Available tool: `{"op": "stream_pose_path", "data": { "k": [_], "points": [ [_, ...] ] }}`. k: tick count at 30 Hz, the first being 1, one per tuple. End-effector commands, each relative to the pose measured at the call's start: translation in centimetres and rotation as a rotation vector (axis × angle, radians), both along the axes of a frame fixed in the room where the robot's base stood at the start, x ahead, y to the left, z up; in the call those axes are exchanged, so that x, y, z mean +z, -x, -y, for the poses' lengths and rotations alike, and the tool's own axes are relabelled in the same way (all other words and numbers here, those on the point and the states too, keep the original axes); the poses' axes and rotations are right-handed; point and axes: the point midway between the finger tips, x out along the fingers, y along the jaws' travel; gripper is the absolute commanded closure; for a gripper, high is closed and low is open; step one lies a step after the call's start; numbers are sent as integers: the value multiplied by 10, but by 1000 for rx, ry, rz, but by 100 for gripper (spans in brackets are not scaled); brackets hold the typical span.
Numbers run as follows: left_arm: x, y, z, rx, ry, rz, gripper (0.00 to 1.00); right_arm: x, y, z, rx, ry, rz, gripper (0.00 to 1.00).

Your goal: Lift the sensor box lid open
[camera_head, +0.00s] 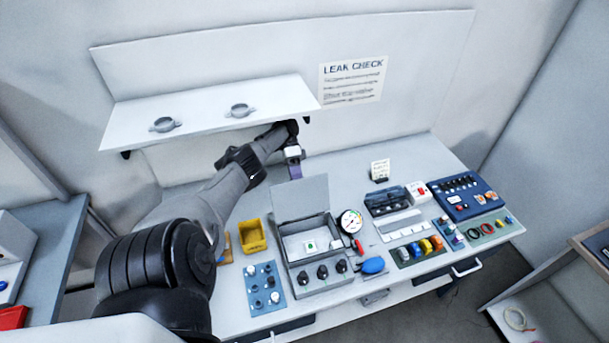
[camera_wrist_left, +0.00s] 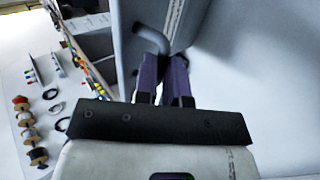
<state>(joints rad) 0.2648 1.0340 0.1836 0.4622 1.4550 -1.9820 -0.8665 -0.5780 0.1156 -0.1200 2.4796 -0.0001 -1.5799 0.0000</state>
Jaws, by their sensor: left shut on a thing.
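The sensor box (camera_head: 287,258) is a grey case on the bench with a light interior. Its grey lid (camera_head: 301,198) stands raised at the back of the box, so the box is open. My left gripper (camera_head: 295,174), with purple fingers, is at the lid's top edge, with my arm reaching in from the left behind the box. In the left wrist view the purple fingers (camera_wrist_left: 163,78) are closed at a grey curved handle (camera_wrist_left: 152,38) beside a grey panel. The exact contact is partly hidden. My right gripper is not in view.
A yellow bin (camera_head: 252,238) and a blue mat (camera_head: 265,288) with small parts lie left of the box. A pressure gauge (camera_head: 350,221) and a blue bulb (camera_head: 373,265) are close on its right. A white shelf (camera_head: 205,110) overhangs the back.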

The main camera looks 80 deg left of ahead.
Motion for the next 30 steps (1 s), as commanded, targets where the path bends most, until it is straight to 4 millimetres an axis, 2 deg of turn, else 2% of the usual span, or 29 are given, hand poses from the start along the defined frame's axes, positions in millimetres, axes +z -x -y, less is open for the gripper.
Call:
{"op": "stream_pose_path", "data": {
  "k": [1, 14, 15, 20, 30],
  "points": [
    [-14, 4, 0, 12, -10, -19, 100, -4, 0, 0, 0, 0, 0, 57],
    [-15, 8, 0, 10, -6, -21, 100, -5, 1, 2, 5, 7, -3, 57],
    [-15, 8, 0, 11, -5, -22, 82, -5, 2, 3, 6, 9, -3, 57],
    [-14, 7, 0, 9, -5, -18, 66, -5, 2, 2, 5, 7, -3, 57],
    [-9, 5, -1, 7, -5, -9, 64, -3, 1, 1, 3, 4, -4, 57]
  ]
}}
